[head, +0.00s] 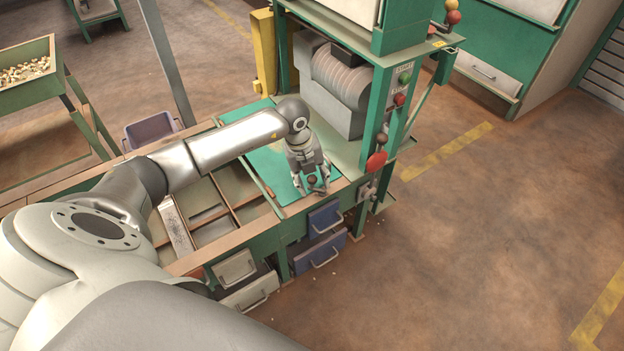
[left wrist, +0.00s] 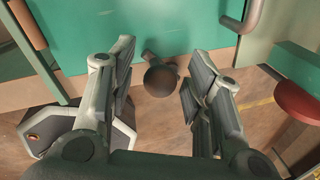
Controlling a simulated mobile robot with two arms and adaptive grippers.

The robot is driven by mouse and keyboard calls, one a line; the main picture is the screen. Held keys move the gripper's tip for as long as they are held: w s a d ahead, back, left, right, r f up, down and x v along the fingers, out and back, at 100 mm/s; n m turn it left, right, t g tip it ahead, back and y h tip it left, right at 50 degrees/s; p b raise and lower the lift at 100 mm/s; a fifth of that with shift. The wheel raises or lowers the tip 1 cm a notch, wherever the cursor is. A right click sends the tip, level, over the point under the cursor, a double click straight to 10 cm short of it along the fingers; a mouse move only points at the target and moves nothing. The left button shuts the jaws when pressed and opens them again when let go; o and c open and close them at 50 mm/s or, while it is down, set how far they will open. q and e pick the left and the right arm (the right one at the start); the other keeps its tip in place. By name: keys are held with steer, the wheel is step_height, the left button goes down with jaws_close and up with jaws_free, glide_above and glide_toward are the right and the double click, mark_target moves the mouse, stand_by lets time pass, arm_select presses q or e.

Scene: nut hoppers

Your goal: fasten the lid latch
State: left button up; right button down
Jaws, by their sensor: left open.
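The green lid (head: 262,162) lies flat over the right end of the long bin table, and it also fills the top of the left wrist view (left wrist: 140,35). The latch shows as a dark round knob (left wrist: 161,77) on a short stem at the lid's front edge. My left gripper (head: 313,189) points down over that edge. In the left wrist view my left gripper (left wrist: 158,100) is open, with one finger on each side of the knob and gaps between. Whether the latch is engaged cannot be told. My right gripper is not in view.
A green machine frame with green and red buttons (head: 400,100) and a red knob (head: 376,162) stands close to the right of the gripper. Blue drawers (head: 325,217) hang below the lid. Open wooden compartments (head: 205,205) lie to the left. The floor at right is clear.

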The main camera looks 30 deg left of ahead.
arm_select(q)
jaws_close()
steer(key=shift+w, duration=0.1)
stand_by(0.3)
steer(key=m, duration=0.3)
steer(key=shift+w+a, duration=0.15)
steer(key=shift+w, duration=0.2)
steer(key=shift+w+m+g+h+b, duration=0.2)
steer(key=shift+w+m+g+b, duration=0.1)
steer(key=shift+m, duration=0.85)
steer(key=shift+w+m+g+h+b, duration=0.2)
steer(key=shift+w+m+g, duration=0.1)
steer(key=shift+m, duration=0.85)
jaws_free()
